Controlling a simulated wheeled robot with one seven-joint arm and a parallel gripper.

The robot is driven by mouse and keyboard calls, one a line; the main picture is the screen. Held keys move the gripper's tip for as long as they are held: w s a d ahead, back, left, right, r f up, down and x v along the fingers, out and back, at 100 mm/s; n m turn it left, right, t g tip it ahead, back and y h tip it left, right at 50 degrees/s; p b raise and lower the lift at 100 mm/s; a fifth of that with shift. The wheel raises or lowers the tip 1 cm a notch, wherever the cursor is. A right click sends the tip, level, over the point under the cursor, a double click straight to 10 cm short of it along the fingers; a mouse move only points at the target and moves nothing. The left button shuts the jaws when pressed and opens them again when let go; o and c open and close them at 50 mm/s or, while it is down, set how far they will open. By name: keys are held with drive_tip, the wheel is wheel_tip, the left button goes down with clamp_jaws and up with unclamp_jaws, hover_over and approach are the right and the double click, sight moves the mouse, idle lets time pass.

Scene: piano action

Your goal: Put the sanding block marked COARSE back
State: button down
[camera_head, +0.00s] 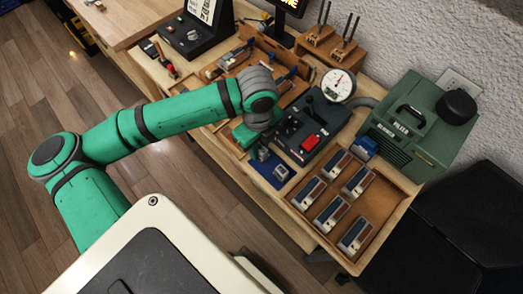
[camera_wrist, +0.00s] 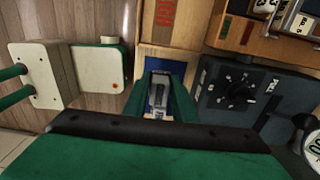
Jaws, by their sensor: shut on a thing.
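My gripper (camera_head: 260,147) is over the small blue mat (camera_head: 273,174) at the front edge of the bench. In the wrist view its two green fingers (camera_wrist: 159,103) are shut on a small grey block (camera_wrist: 158,92), with the blue mat (camera_wrist: 176,68) below. The block also shows in the head view (camera_head: 264,154). I cannot read any marking on it, and whether it touches the mat is unclear. Several similar blocks (camera_head: 330,215) lie in rows in the wooden tray (camera_head: 376,239) at right; their labels are too small to read.
A dark control box (camera_head: 312,128) with a red button stands beside the mat, with a round dial gauge (camera_head: 338,85) behind it. A green filter unit (camera_head: 412,122) stands at the back right. A blue item (camera_head: 364,147) sits at the tray's back edge.

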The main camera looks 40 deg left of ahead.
sight(262, 145)
drive_tip(key=shift+w+f, duration=0.3)
drive_tip(key=shift+f, duration=0.05)
drive_tip(key=f, duration=0.3)
drive_tip(key=shift+w+d, duration=0.1)
drive_tip(key=shift+w, duration=0.2)
drive_tip(key=shift+s+f, duration=0.15)
drive_tip(key=shift+f, duration=0.2)
drive_tip(key=shift+f, duration=0.35)
drive_tip(key=shift+s+f, duration=0.1)
drive_tip(key=shift+f, duration=0.15)
drive_tip(key=c, duration=1.5)
unclamp_jaws()
drive_tip(key=shift+o, duration=0.2)
wheel_tip(262, 145, up, 13)
drive_tip(key=shift+r, duration=0.15)
